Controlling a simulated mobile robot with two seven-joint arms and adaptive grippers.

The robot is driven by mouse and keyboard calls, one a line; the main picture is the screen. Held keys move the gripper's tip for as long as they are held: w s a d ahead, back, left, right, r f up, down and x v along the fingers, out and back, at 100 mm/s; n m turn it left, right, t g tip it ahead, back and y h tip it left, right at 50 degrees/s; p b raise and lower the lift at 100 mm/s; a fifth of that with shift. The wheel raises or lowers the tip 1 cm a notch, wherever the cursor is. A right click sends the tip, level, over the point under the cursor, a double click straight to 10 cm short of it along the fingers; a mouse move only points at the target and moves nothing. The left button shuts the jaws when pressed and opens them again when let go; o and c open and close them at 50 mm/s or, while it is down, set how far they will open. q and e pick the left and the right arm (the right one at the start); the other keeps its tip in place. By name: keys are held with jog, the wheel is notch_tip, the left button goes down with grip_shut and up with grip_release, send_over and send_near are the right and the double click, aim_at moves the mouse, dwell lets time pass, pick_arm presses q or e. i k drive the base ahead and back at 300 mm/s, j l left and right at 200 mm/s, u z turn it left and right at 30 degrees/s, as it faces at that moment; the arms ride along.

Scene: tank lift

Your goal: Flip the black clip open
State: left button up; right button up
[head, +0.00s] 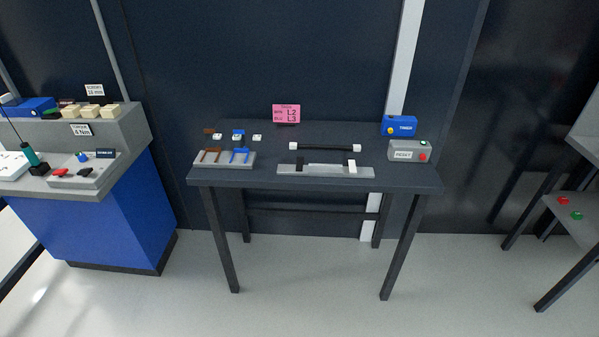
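A small black clip (299,165) stands on the left part of a light grey bar (325,171) on the dark table (398,174). It looks upright, but it is too small to tell whether it is open or shut. A white clip (352,167) stands at the right part of the same bar. A black rod with white ends (325,147) lies just behind the bar. Neither of my grippers is in view.
A grey holder (225,165) with brown and blue pieces sits left of the bar. A blue timer box (399,125) and a grey reset box (409,151) stand at the right. A blue bench (95,225) is at far left. Floor before the table is clear.

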aim_at(300, 161)
jog(key=l+u, duration=0.1)
jog(key=u, duration=0.6)
jog(key=i+l+u, duration=0.15)
jog(key=l+u, duration=0.15)
jog(key=i+l+u, duration=0.1)
jog(key=l+u, duration=0.45)
jog(key=i+l+u, duration=0.1)
jog(key=l+u, duration=0.15)
jog(key=l, duration=1.9)
